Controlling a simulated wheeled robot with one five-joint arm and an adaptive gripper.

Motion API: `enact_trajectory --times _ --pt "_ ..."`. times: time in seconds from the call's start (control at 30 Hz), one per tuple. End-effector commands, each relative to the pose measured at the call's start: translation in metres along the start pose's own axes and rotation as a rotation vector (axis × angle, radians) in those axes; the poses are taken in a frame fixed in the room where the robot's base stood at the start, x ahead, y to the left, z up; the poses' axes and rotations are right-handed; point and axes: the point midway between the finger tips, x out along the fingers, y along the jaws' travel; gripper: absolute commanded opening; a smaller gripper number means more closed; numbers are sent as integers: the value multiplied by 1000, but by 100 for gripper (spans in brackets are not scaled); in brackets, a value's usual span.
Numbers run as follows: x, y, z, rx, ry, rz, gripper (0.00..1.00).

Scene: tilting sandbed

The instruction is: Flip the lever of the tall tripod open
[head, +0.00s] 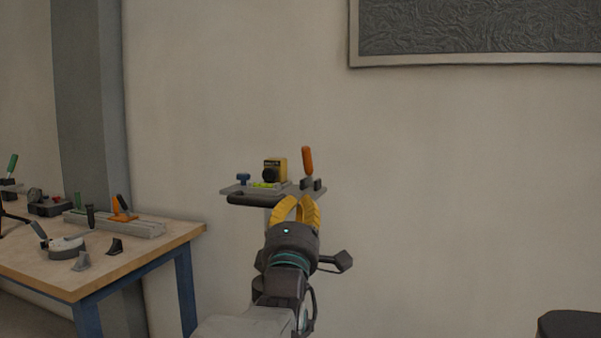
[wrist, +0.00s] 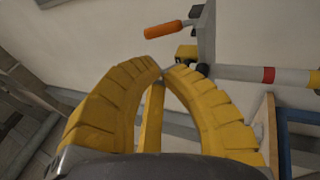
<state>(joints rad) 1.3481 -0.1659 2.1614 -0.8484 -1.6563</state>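The tall tripod's grey head plate (head: 232,190) stands in the middle of the head view, with a dark handle bar (head: 255,200) along its front. An orange-handled lever (head: 307,160) stands nearly upright at the plate's right end. In the wrist view the lever (wrist: 167,30) sticks out from the plate (wrist: 207,35), above the fingertips. My gripper (head: 299,202) has yellow ribbed fingers. In the wrist view the fingertips (wrist: 162,71) come together with nothing between them. My gripper is in front of and below the lever, apart from it, and hides part of the tripod's column.
A yellow-and-black device (head: 276,170) and a blue knob (head: 243,178) sit on the plate. The tripod's pale column (wrist: 245,73) has a red band. A workbench (head: 150,262) with tools and clamps stands at left.

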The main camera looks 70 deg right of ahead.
Motion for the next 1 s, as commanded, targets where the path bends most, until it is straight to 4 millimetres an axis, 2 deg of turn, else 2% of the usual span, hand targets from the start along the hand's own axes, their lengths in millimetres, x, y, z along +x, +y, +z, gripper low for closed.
enact_trajectory --times 0.57,0.77,1.0 --pt "4 0 2 -6 -3 4 0" --pt "22 -2 1 -5 -3 4 0" --pt "51 -2 1 -5 -3 5 0"
